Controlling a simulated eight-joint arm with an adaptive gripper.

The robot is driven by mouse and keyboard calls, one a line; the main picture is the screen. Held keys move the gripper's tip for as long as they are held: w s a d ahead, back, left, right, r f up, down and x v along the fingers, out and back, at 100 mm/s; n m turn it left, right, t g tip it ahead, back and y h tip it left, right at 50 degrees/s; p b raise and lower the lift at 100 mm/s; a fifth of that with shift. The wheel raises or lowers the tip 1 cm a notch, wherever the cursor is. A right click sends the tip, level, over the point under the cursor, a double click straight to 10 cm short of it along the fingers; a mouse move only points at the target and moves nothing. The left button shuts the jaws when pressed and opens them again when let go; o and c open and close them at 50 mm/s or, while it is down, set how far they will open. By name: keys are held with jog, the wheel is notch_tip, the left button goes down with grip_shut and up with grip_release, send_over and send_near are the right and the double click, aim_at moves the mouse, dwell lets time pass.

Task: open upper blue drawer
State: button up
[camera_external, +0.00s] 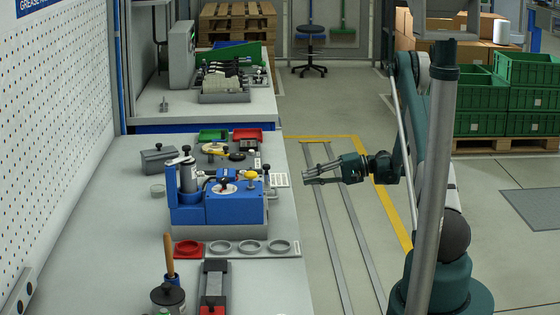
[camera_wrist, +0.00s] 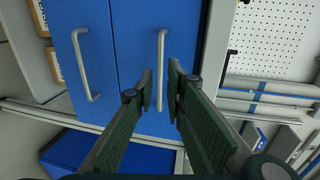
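Two blue drawer fronts with metal bar handles fill the upper middle of the wrist view, turned sideways. The right one (camera_wrist: 133,60), nearer the bench edge, appears to be the upper blue drawer. Its handle (camera_wrist: 162,50) runs down between my fingertips in the picture. The other blue drawer (camera_wrist: 78,20) is at left with its own handle (camera_wrist: 84,65). Both look shut. My gripper (camera_wrist: 161,85) is open, a finger on each side of the handle; I cannot tell whether it touches. In the external view my gripper (camera_external: 308,176) is beside the bench; the drawer fronts are hidden there.
The bench (camera_external: 125,215) carries a blue fixture (camera_external: 235,208), red (camera_external: 247,134) and green (camera_external: 213,135) trays and tools. A pegboard wall (camera_external: 50,120) is at left. The aisle floor (camera_external: 350,230) is clear. Green crates (camera_external: 525,70) stand at right.

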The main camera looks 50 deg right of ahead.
jog(key=shift+w+a, duration=0.1)
jog(key=shift+b+x, duration=0.9)
jog(key=shift+x, duration=2.85)
grip_shut()
